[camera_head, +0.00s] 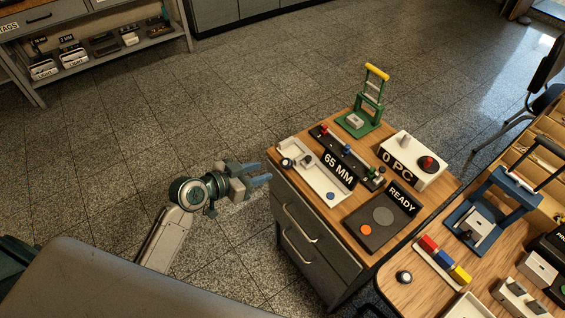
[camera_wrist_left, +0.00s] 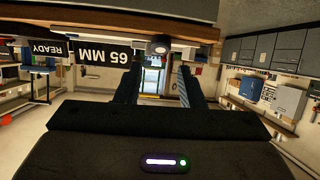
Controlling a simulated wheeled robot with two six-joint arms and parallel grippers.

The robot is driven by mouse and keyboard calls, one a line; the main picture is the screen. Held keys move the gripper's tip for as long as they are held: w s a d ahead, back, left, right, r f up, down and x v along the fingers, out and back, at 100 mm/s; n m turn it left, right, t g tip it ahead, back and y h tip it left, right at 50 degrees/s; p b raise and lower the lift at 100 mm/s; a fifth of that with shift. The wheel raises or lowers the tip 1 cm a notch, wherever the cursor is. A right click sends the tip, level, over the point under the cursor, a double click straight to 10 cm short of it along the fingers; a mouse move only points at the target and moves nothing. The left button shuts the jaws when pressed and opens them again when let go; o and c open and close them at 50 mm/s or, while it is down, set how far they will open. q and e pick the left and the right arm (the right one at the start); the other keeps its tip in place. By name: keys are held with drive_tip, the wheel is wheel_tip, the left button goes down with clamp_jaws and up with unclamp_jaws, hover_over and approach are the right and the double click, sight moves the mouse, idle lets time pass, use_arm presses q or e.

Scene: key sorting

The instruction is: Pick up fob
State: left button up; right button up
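No item is marked as a fob, so I cannot tell for sure which one it is. The candidates are an orange disc (camera_head: 365,230) on the dark READY tray, a blue disc (camera_head: 330,196) at the near end of the white tray (camera_head: 316,178), and a small dark-and-white round piece (camera_head: 287,162) at that tray's far-left end. My left gripper (camera_head: 265,173) is just left of the cabinet top, apart from these items. In the left wrist view its fingers (camera_wrist_left: 160,68) are apart with nothing between them. My right gripper is not in view.
The wooden cabinet top (camera_head: 443,189) also holds a 65 MM sign (camera_head: 338,167), a white 0 PC box (camera_head: 412,160), a green press (camera_head: 360,122) and a READY sign (camera_head: 402,198). A second wooden table with a blue press (camera_head: 482,221) stands at right. Open floor lies left of my gripper.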

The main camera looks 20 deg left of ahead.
sight(283, 164)
use_arm(q)
drive_tip(key=p+x, duration=0.1)
drive_tip(key=x, duration=0.6)
drive_tip(key=shift+w+f+p, duration=0.1)
drive_tip(key=shift+w+p, duration=0.1)
drive_tip(key=shift+p, duration=0.15)
drive_tip(key=shift+w+d+f, duration=0.25)
drive_tip(key=shift+w+d, duration=0.05)
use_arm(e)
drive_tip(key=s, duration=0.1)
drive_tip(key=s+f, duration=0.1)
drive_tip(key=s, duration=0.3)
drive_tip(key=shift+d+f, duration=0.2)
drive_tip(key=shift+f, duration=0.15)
use_arm(q)
drive_tip(key=c, duration=0.7)
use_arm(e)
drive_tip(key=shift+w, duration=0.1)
use_arm(q)
drive_tip(key=shift+r, duration=0.15)
